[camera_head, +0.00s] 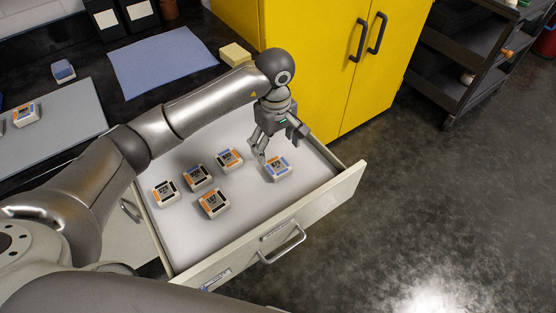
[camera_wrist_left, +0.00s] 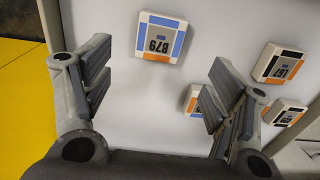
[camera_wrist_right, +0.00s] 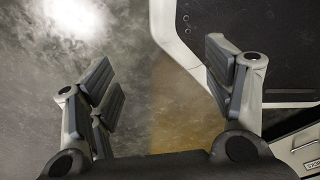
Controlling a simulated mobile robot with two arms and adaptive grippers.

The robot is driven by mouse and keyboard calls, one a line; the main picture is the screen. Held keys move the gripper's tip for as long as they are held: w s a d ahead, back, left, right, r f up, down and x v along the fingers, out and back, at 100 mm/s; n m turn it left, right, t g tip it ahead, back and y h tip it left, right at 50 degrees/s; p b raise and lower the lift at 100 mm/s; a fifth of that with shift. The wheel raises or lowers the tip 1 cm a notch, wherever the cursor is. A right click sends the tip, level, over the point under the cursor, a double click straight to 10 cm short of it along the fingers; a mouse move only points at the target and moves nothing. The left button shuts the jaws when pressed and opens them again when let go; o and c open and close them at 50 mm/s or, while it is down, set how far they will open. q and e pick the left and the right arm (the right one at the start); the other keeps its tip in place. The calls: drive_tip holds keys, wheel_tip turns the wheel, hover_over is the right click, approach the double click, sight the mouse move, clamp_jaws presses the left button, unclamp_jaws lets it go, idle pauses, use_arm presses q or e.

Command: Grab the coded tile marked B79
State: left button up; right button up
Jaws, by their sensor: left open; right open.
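The tile marked B79 (camera_head: 277,168) lies in the open drawer, apart from the other tiles. It is white with blue and orange edge bands. In the left wrist view the B79 tile (camera_wrist_left: 161,37) lies ahead between the fingers' directions, its code upside down. My left gripper (camera_head: 276,146) is above the drawer, close to the tile, open and empty. Its spread fingers also show in the left wrist view (camera_wrist_left: 152,82). My right gripper (camera_wrist_right: 165,85) is open and empty over the floor, and is not seen in the head view.
Several other coded tiles (camera_head: 213,204) lie in the left part of the drawer (camera_head: 240,237). A yellow cabinet (camera_head: 320,50) stands right behind it. On the counter are a blue cloth (camera_head: 162,60), a grey mat (camera_head: 60,125) and a yellow block (camera_head: 235,54).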

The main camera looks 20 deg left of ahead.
sight(277, 164)
use_arm(q)
wheel_tip(277, 164, down, 2)
drive_tip(key=shift+s+f, duration=0.1)
drive_tip(key=shift+f, duration=0.3)
wheel_tip(277, 164, down, 4)
drive_tip(key=shift+d+r+p, duration=0.1)
drive_tip(key=shift+p, duration=0.65)
drive_tip(key=shift+f, duration=0.6)
drive_tip(key=shift+c, duration=0.8)
drive_tip(key=c, duration=1)
drive_tip(key=shift+c, duration=0.2)
use_arm(e)
drive_tip(key=shift+s+d+r, duration=0.2)
drive_tip(key=shift+s+r, duration=0.3)
drive_tip(key=shift+r, duration=0.35)
